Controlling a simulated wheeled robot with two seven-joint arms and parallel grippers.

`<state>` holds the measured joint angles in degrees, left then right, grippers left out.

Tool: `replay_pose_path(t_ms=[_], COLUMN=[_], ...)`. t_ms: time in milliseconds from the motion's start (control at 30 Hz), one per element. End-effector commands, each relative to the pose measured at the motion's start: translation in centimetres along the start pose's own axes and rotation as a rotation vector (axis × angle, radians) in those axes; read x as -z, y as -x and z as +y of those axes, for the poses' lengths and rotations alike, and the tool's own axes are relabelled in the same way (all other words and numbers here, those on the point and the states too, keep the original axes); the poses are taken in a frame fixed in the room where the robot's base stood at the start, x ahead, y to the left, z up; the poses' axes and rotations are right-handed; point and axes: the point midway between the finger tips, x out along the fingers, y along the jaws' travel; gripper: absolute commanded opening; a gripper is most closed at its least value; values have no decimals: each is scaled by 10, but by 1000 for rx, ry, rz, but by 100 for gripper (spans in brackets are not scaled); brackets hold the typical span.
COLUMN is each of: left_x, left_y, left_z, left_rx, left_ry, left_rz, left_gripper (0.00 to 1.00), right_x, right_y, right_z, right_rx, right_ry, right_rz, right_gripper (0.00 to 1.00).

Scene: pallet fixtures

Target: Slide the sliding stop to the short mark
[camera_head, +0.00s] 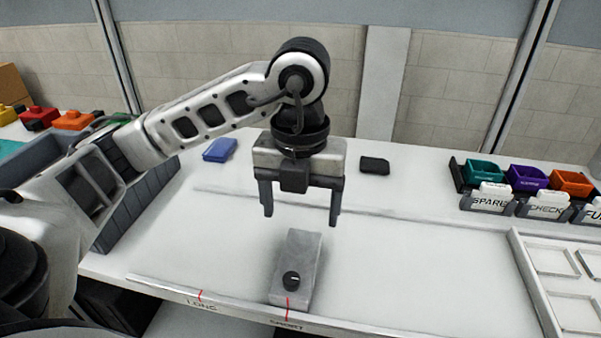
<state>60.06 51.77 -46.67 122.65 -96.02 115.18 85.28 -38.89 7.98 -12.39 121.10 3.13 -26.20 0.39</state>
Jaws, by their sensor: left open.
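The sliding stop (301,255) is a grey block with a black round knob (291,280) on its near end. It stands at the table's front rail (240,311). The rail has a red line labelled LONG (201,296) on the left and a red line labelled SHORT (288,308) on the right. The stop's near end is at the SHORT line, with the knob about above it; I cannot tell whether they line up exactly. My left gripper (301,221) is open and empty, fingers down, above and behind the stop, apart from it. My right gripper is not in view.
A blue block (219,150) and a black block (374,166) lie at the back. Teal, purple and orange bins (527,177) with label cards stand at the back right. A white tray (524,262) is at the right. A grey crate (122,212) is at the left. The table around the stop is clear.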

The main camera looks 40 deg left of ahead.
Motion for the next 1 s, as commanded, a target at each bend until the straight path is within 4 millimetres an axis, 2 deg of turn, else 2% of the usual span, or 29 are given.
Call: replay_pose_path(t_ms=[33, 100, 300, 1000], left_x=[-1, -1, 0, 0], left_y=[16, 29, 50, 53], left_z=[0, 0, 0, 0], left_rx=[2, 1, 0, 0], left_ry=[0, 0, 0, 0], left_rz=[-7, -5, 0, 1], left_gripper=[76, 76, 76, 76], right_x=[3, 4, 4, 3], right_y=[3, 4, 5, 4], right_z=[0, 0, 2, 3], right_rx=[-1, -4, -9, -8], right_ry=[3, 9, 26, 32], right_rz=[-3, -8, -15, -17], right_gripper=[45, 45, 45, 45])
